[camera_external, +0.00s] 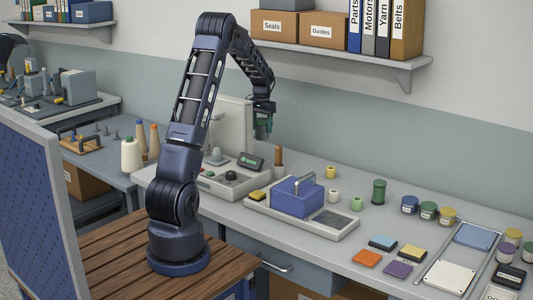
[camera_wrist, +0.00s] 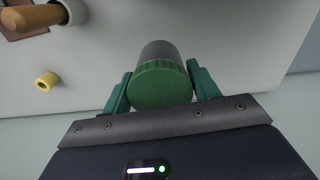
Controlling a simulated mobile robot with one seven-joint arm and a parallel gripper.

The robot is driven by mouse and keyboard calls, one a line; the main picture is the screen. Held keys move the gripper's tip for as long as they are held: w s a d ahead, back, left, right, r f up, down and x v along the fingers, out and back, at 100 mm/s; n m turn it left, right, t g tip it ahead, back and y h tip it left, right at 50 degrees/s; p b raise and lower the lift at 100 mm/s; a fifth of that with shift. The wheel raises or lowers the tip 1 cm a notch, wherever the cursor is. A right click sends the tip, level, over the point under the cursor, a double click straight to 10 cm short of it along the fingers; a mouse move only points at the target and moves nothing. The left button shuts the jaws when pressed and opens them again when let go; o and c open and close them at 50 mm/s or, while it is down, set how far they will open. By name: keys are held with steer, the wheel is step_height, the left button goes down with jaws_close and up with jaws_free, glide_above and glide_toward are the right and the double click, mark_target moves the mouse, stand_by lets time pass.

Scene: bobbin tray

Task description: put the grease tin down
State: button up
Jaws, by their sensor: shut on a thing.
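My gripper (camera_external: 263,125) is raised above the back of the workbench, well clear of its surface. In the wrist view my gripper (camera_wrist: 160,88) has its two green fingers on either side of a round tin with a ribbed green lid and a dark grey body, which I take as the grease tin (camera_wrist: 160,84). The fingers are shut on it and its lid faces the camera. In the external view the tin is small and hard to tell from the fingers.
A green spool (camera_external: 378,191) and several labelled jars (camera_external: 428,210) stand to the right. Bare bench (camera_external: 300,160) lies along the wall.

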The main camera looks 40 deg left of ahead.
steer(key=shift+m, duration=0.5)
steer(key=shift+s+d+f, duration=0.15)
steer(key=shift+d+f, duration=0.45)
steer(key=shift+f, duration=1.1)
steer(key=shift+s+d+f, duration=0.2)
steer(key=shift+d+f, duration=0.35)
steer(key=shift+f, duration=1.15)
steer(key=shift+s+d+f, duration=0.15)
steer(key=shift+d+f, duration=0.45)
steer(key=shift+f, duration=1.1)
steer(key=shift+f, duration=0.1)
steer(key=o, duration=1.1)
steer(key=shift+o, duration=0.2)
